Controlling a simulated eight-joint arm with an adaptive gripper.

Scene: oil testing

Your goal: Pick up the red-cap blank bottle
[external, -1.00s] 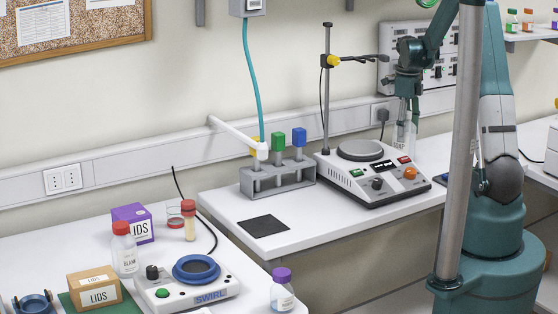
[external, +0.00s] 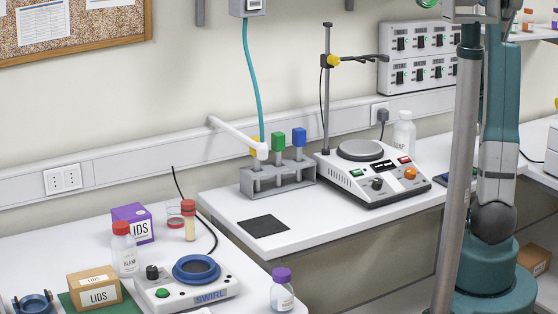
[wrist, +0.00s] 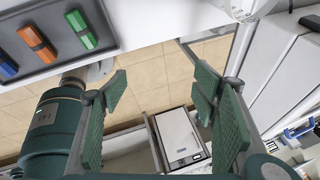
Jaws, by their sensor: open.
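The red-cap bottle labelled BLANK (external: 125,250) stands upright on the left bench in the external view, beside the purple LIDS box (external: 134,223). It does not show in the wrist view. My gripper (wrist: 158,98) is open and empty in the wrist view, with its green pads wide apart over the floor. In the external view its fingers are out of frame, and my arm is at the right, far from the bottle.
A red-capped tube (external: 189,220) stands right of the bottle, with the SWIRL device (external: 194,280) in front. A brown LIDS box (external: 94,288) and purple-cap bottle (external: 282,289) are nearby. A white-capped bottle (external: 403,135) stands behind the hotplate (external: 375,175).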

